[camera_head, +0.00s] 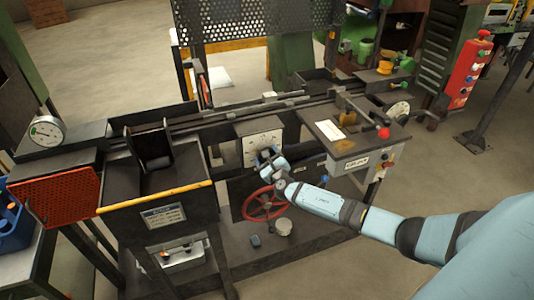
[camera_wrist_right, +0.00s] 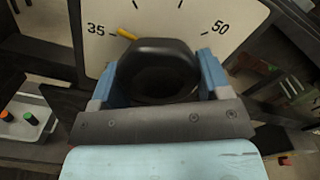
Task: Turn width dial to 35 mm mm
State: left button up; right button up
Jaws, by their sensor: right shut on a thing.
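The width dial is a white plate (camera_head: 252,143) on the front of the machine; in the right wrist view its plate (camera_wrist_right: 180,18) shows the numbers 35 and 50 with black ticks. A black knob (camera_wrist_right: 160,65) sits in front of it. A yellow pointer (camera_wrist_right: 127,33) sticks out from the knob at upper left and points close to the 35 label; its exact match with the tick is hard to tell. My right gripper (camera_head: 268,160) is shut on the knob, with one blue finger on each side in the wrist view (camera_wrist_right: 158,80). My left gripper is not in view.
A red handwheel (camera_head: 263,203) is just below the dial. A panel (camera_head: 340,130) with a red knob (camera_head: 383,132) juts out to the right. A black bin (camera_head: 155,185) stands to the left. Open floor lies in front at right.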

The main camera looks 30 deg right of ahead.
jog(key=shift+r+n+p, duration=0.1)
jog(key=shift+n+p, duration=0.35)
jog(key=shift+n, duration=0.65)
jog(key=o, duration=0.9)
jog(key=v, duration=1.4)
jog(key=shift+d, duration=0.1)
